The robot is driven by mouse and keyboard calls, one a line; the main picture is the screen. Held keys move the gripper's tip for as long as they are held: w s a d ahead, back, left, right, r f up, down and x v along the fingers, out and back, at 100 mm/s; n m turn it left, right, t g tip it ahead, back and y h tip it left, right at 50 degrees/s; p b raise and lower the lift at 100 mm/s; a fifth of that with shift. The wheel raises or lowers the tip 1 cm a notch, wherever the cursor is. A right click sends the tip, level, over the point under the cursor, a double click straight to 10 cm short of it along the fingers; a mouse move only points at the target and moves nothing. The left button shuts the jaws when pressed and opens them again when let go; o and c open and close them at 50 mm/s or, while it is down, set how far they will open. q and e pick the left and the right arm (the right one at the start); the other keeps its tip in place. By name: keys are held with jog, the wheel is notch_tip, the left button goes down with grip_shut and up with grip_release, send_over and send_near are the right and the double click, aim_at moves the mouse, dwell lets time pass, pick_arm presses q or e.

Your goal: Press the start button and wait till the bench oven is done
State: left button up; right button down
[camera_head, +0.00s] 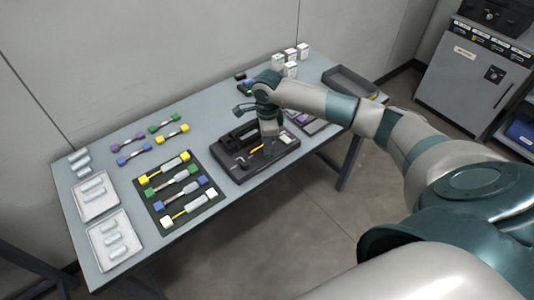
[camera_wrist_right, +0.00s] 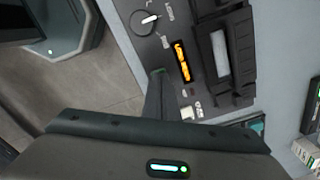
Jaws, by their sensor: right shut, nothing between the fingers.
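A dark bench unit (camera_head: 232,163), which looks like the bench oven, sits near the table's front edge. In the right wrist view its panel (camera_wrist_right: 165,78) has a round knob (camera_wrist_right: 145,22), a lit amber display (camera_wrist_right: 181,61), a black lid with a pale window (camera_wrist_right: 220,52) and a small pale button (camera_wrist_right: 187,112). My right gripper (camera_head: 268,149) points down over the unit's right part and is shut and empty. In the wrist view its fingers (camera_wrist_right: 157,74) are by the panel's edge, left of the button; contact cannot be told. My left gripper is not in view.
A dark mat (camera_head: 158,213) with several colour-ended parts lies to the left, with two white trays (camera_head: 82,209) beyond it. Small white boxes (camera_head: 290,70) and a grey tray (camera_head: 350,81) stand at the far end. A grey cabinet (camera_head: 462,92) stands behind right.

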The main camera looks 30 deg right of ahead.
jog(key=shift+f+b, duration=0.3)
jog(key=shift+r, duration=0.15)
jog(key=shift+r+p, duration=1.6)
jog(key=shift+r, duration=1.3)
